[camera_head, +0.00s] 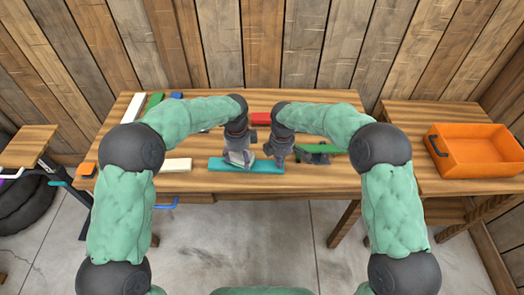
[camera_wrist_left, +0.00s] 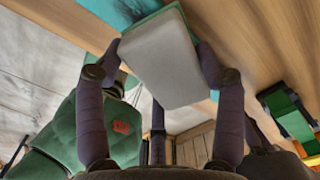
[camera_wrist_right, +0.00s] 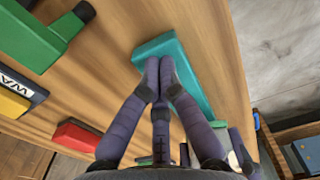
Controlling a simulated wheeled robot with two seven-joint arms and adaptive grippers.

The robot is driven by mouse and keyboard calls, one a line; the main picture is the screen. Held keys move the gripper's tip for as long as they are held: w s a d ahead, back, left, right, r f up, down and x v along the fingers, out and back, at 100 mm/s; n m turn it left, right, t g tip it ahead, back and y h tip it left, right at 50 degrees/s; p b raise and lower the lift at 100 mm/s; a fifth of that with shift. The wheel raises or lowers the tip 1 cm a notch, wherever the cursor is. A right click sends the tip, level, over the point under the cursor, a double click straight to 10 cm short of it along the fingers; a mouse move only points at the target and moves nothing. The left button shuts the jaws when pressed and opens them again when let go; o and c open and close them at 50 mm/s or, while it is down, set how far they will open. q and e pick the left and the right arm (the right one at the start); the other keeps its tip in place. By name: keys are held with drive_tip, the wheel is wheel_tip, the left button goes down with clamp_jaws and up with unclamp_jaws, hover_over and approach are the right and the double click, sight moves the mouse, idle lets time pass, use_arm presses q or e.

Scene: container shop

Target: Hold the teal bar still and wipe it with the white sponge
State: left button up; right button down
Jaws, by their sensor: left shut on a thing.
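The teal bar (camera_head: 218,165) lies flat along the front of the wooden table. My left gripper (camera_head: 239,155) is shut on the white sponge (camera_wrist_left: 160,60), which has a green layer on one side. It holds the sponge at the middle of the bar; the bar's teal surface shows behind it in the left wrist view. My right gripper (camera_head: 278,158) is over the bar's right part, with its fingertips together and empty. In the right wrist view the fingertips overlap the teal bar (camera_wrist_right: 160,48). Whether they touch it is hard to tell.
A red block (camera_head: 260,118) lies behind the grippers. A green object (camera_head: 320,149) with dark parts is right of my right gripper. A cream bar (camera_head: 177,165) lies left of the teal bar. An orange bin (camera_head: 477,163) stands on the right table.

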sight(219, 165)
use_arm(q)
drive_tip(key=shift+f, duration=1)
use_arm(e)
drive_tip(key=shift+s+f, duration=0.15)
drive_tip(key=shift+f, duration=0.05)
idle(0.5)
use_arm(q)
drive_tip(key=shift+a, duration=0.1)
drive_tip(key=shift+w+a+r, duration=0.15)
drive_tip(key=shift+a, duration=1.75)
drive_tip(key=shift+a+f, duration=0.2)
drive_tip(key=shift+a, duration=1.85)
drive_tip(key=shift+d, duration=0.1)
drive_tip(key=shift+s+d, duration=0.2)
drive_tip(key=shift+d, duration=3.8)
drive_tip(key=shift+r, duration=0.1)
